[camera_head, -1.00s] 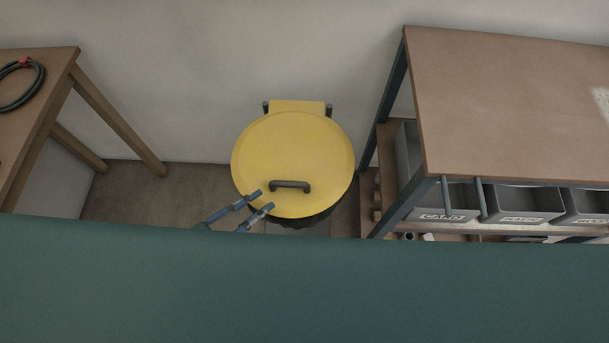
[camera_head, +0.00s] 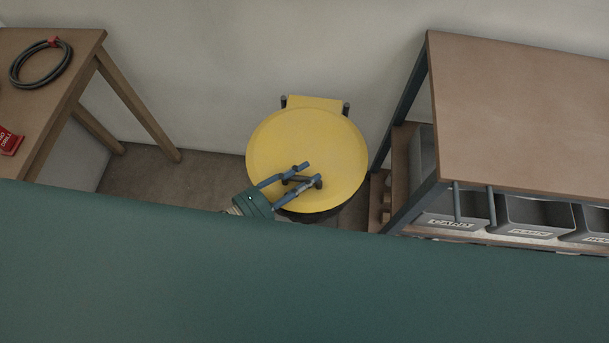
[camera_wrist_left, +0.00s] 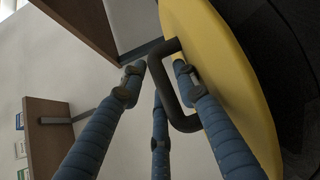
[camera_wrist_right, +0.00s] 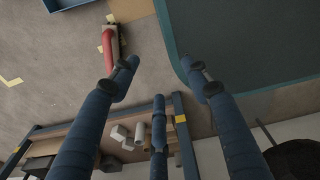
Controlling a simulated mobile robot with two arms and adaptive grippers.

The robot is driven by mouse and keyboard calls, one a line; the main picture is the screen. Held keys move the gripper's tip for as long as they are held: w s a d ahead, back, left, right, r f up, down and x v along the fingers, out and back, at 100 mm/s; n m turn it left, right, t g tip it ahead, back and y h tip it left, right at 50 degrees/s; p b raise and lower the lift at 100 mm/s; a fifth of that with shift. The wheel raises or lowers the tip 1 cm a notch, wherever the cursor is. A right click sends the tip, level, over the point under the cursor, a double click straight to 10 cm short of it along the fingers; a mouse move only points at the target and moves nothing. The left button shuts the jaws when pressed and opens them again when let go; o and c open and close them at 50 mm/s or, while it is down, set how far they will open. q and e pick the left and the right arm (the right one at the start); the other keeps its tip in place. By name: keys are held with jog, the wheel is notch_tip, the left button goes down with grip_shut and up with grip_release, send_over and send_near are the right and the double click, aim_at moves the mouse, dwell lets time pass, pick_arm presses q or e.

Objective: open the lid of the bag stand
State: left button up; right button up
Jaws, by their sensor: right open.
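The bag stand's round yellow lid (camera_head: 307,135) lies shut in the middle of the head view, with its hinge bracket (camera_head: 315,102) by the wall. A dark bag (camera_head: 318,214) shows a little under its near edge. The dark lid handle (camera_wrist_left: 157,72) is a loop on the lid. My left gripper (camera_head: 308,173) is over the handle. In the left wrist view its open fingers (camera_wrist_left: 155,74) stand either side of the handle bar, one finger reaching into the loop beside the lid. Whether they touch it is unclear. My right gripper (camera_wrist_right: 161,63) is open and empty, away from the stand.
A wooden table with a coiled cable (camera_head: 41,63) stands at left. A workbench (camera_head: 520,115) with labelled grey bins (camera_head: 452,212) stands at right, close to the stand. The wall is behind. The right wrist view shows a red object (camera_wrist_right: 109,48) on the floor.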

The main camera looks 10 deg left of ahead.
pick_arm(q)
jog(key=c, duration=0.6)
grip_shut()
jog(key=w+r+n+g+y+p, duration=0.1)
jog(key=w+r+n+g+p, duration=0.1)
jog(key=w+r+p, duration=0.2)
jog(key=w+r+n+g+y+p, duration=0.1)
jog(key=w+r+g+p, duration=0.2)
jog(key=r+p, duration=0.5)
jog(key=shift+w+r+n, duration=0.4)
jog(key=shift+w+r, duration=0.2)
jog(key=shift+r, duration=1.35)
pick_arm(e)
notch_tip(320, 180, up, 12)
jog(key=s, duration=0.1)
jog(key=shift+a, duration=0.15)
pick_arm(q)
jog(key=o, duration=0.6)
grip_release()
jog(key=shift+a, duration=0.15)
pick_arm(e)
jog(key=shift+d, duration=0.25)
